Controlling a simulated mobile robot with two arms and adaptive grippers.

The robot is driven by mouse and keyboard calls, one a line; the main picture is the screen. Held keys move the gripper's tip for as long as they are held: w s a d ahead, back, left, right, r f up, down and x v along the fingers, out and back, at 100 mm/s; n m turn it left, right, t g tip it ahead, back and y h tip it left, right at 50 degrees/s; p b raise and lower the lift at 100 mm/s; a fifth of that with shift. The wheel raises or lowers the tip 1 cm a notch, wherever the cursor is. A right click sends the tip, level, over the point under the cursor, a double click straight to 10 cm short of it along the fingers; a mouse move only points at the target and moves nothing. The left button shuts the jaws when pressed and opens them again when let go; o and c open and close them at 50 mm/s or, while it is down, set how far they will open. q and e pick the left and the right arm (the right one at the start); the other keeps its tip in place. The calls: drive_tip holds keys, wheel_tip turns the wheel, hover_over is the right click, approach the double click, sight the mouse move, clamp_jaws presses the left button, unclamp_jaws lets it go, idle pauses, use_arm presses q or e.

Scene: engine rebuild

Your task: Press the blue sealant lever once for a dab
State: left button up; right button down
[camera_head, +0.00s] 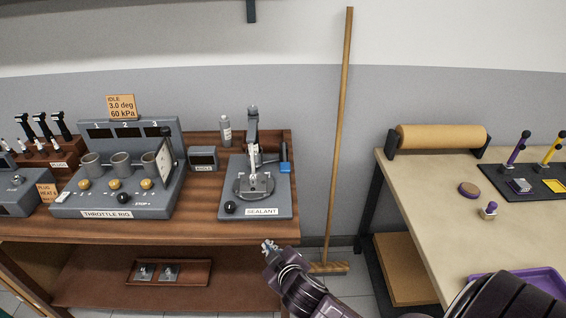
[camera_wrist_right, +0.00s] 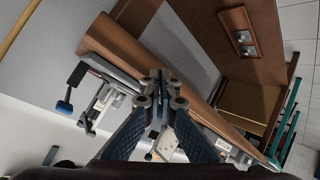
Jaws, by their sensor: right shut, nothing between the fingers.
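The sealant station (camera_head: 280,203) is a grey unit on the right end of the wooden bench, with a label reading SEALANT. Its blue lever (camera_head: 284,167) sticks out on the right side of the dispenser column. The blue lever end also shows in the right wrist view (camera_wrist_right: 64,108), at the left. A grey part (camera_head: 253,186) sits under the nozzle. My right gripper (camera_head: 267,245) is shut and empty, in front of the bench edge, below and apart from the station. In the right wrist view its fingertips (camera_wrist_right: 160,88) are together. My left gripper is not in view.
The throttle rig (camera_head: 118,190) stands left of the station, with a small bottle (camera_head: 225,130) behind. A broom (camera_head: 339,140) leans on the wall between the bench and the right table (camera_head: 430,190). A lower shelf holds a wooden tray (camera_head: 205,272).

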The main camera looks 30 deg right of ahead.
drive_tip(key=w+a+r+n+t+y, duration=0.25)
drive_tip(key=w+r+t, duration=0.2)
drive_tip(key=r, duration=0.65)
drive_tip(key=w+a+r+n+t+y, duration=0.1)
drive_tip(key=w+r+n+t, duration=0.2)
drive_tip(key=w+r, duration=0.55)
drive_tip(key=w+a+r+n+g+y, duration=0.1)
drive_tip(key=a+r+n+g+y, duration=0.2)
drive_tip(key=a+r+n+y, duration=0.75)
drive_tip(key=w+d+f+n+g+h, duration=0.2)
drive_tip(key=d+n+g, duration=0.1)
drive_tip(key=d+n, duration=0.3)
drive_tip(key=w+d+f+n+g+h, duration=0.2)
drive_tip(key=d+f+n+g, duration=0.1)
drive_tip(key=d, duration=0.5)
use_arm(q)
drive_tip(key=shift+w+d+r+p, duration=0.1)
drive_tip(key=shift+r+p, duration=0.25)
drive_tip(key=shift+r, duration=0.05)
use_arm(e)
drive_tip(key=s+d+m+g+h, duration=0.1)
drive_tip(key=d+h, duration=0.5)
drive_tip(key=d, duration=1.1)
drive_tip(key=shift+r+g+h, duration=0.3)
drive_tip(key=shift+r+g, duration=0.05)
drive_tip(key=shift+r, duration=0.05)
drive_tip(key=shift+s+a+f, duration=0.1)
